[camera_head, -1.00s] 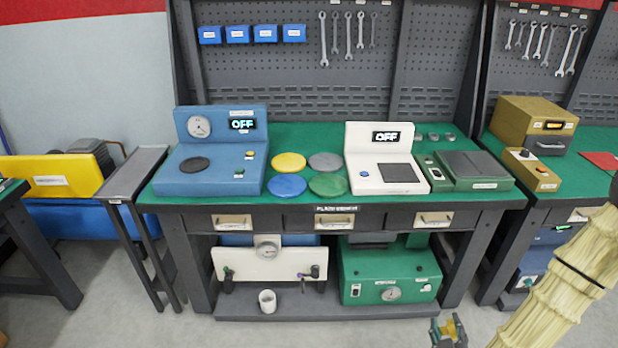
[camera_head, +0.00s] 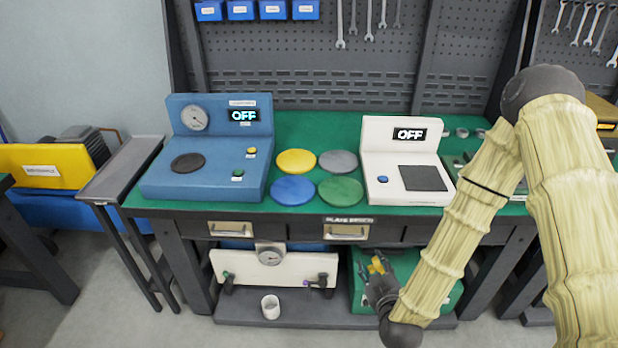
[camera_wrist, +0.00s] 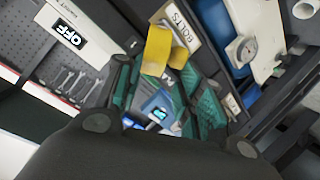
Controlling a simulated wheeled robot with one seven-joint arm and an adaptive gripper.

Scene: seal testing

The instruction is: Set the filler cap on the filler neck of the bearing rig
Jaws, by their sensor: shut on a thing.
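My gripper (camera_head: 377,272) is shut on a small yellow piece (camera_head: 378,265), which looks like the filler cap. It is held in front of the bench, below the drawers. A white panel unit (camera_head: 235,270) with a round gauge (camera_head: 270,256) and two dark fittings sits on the lower shelf, left of my gripper. I cannot tell which unit is the bearing rig, and no filler neck is clearly visible.
A blue unit (camera_head: 222,182), several coloured discs and a white unit (camera_head: 377,160) with an OFF display stand on the green bench top. A white cup (camera_head: 270,306) is on the lower shelf. A green box (camera_head: 362,293) is behind my gripper. Floor at front left is clear.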

